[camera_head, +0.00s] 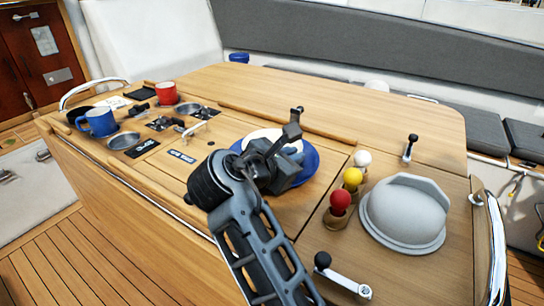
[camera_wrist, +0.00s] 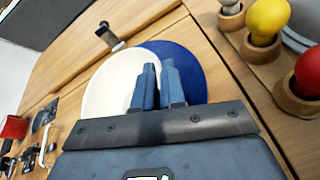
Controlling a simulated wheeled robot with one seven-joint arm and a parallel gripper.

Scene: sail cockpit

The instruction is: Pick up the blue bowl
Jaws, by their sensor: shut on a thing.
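The blue bowl (camera_head: 311,160) is at the middle of the wooden table in the head view, with a pale inside and partly hidden behind my gripper (camera_head: 284,160). In the wrist view the bowl (camera_wrist: 190,62) shows its white inside at left and its blue outer wall at right. My gripper (camera_wrist: 158,78) is shut on the bowl's rim, with one finger over the white inside and the other against the blue side. I cannot tell whether the bowl touches the table.
Red, yellow and white balls (camera_head: 341,201) sit in wooden holders right of the bowl, beside a grey dome (camera_head: 404,212). A blue mug (camera_head: 97,122) and a red mug (camera_head: 166,93) stand at left. Winch handles (camera_head: 342,280) stick up nearby. The table's far part (camera_head: 330,105) is clear.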

